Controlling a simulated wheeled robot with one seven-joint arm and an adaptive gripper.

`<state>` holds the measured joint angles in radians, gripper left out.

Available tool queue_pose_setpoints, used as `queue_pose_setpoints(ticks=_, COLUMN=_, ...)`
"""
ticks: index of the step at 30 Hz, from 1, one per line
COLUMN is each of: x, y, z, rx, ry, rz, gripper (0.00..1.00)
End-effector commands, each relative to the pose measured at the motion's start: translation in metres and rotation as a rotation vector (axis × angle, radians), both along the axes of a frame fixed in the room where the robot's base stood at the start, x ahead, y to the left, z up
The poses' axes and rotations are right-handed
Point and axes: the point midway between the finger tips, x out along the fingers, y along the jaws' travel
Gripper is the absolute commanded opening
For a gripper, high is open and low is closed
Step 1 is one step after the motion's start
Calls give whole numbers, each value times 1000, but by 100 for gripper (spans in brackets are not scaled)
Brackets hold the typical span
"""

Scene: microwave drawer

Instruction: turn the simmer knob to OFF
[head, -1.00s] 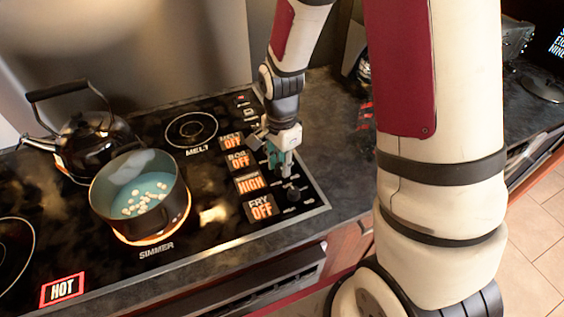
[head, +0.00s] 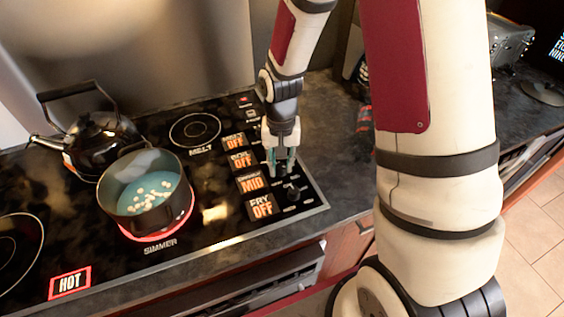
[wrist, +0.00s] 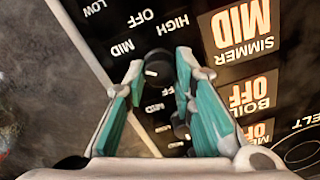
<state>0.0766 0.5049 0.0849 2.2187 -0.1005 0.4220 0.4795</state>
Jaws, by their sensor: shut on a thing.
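The simmer knob (wrist: 157,69) is a dark round knob on the black cooktop panel, seen between my fingertips in the wrist view. My gripper (wrist: 158,66) is shut on it with its two teal fingers, one on either side. In the head view my gripper (head: 281,169) points down at the knob row, and its fingers mostly hide this knob. The simmer display (head: 251,181) reads MID; it also shows in the wrist view (wrist: 240,30). The grey pot (head: 122,207) with blue liquid and white pieces stands on the red-glowing SIMMER burner.
The fry knob (head: 292,190) stands close in front of my gripper. The fry display (head: 262,206), boil display (head: 242,161) and melt display (head: 234,142) read OFF. A black kettle (head: 88,145) stands behind the pot. A HOT sign (head: 69,283) is lit at front left.

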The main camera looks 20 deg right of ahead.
Motion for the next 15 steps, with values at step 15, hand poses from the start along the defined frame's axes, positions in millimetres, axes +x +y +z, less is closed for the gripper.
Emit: queue_pose_setpoints(ticks=15, x=0, y=1, z=1, rx=0, ry=-2, rz=491, gripper=0)
